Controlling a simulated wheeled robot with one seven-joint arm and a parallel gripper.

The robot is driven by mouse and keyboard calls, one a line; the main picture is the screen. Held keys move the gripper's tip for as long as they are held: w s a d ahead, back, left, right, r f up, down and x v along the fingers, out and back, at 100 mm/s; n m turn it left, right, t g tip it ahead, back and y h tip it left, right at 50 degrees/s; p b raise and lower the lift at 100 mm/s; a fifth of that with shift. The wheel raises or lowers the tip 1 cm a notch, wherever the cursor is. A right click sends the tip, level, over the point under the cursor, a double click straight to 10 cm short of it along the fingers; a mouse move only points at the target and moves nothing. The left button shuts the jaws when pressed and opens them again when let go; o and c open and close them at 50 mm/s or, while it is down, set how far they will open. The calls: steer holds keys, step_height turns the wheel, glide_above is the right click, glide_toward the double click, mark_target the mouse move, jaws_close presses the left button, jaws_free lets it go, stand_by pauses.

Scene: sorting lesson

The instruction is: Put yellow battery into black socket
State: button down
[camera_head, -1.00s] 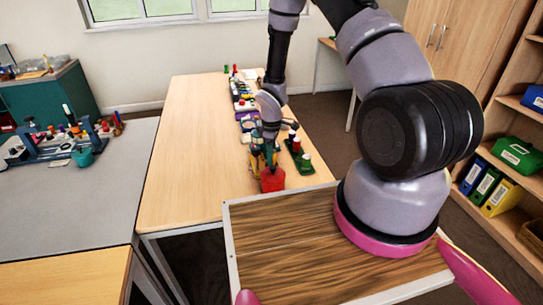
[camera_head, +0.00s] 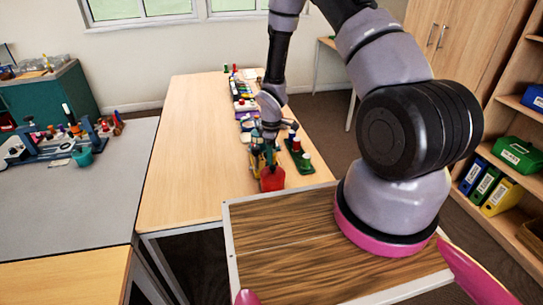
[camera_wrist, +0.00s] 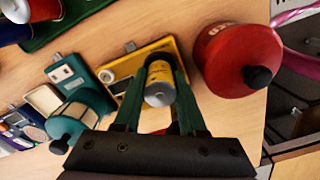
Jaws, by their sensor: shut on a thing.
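My gripper (camera_wrist: 158,76) is shut on a yellow battery (camera_wrist: 159,84), with a dark green finger on each side of it in the wrist view. The battery's grey end faces the camera. It is in front of a yellow board (camera_wrist: 117,68) on the table; I cannot tell whether it touches the board. The black socket cannot be made out; the battery and fingers cover part of the board. In the head view my gripper (camera_head: 264,157) is low over the table, behind a red round object (camera_head: 272,181), and the battery is too small to tell.
The red round object with a black knob (camera_wrist: 236,62) stands close to the right of my gripper. A teal-and-white cylinder (camera_wrist: 77,118) and a teal board (camera_wrist: 68,76) are to the left. A green tray (camera_head: 305,168) holds small pieces. The wooden table (camera_head: 190,150) is clear at left.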

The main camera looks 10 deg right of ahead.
steer(key=shift+f, duration=0.4)
steer(key=c, duration=0.8)
jaws_free()
steer(key=shift+o, duration=0.2)
steer(key=shift+r, duration=0.1)
steer(key=shift+r, duration=5.4)
steer(key=shift+r, duration=3)
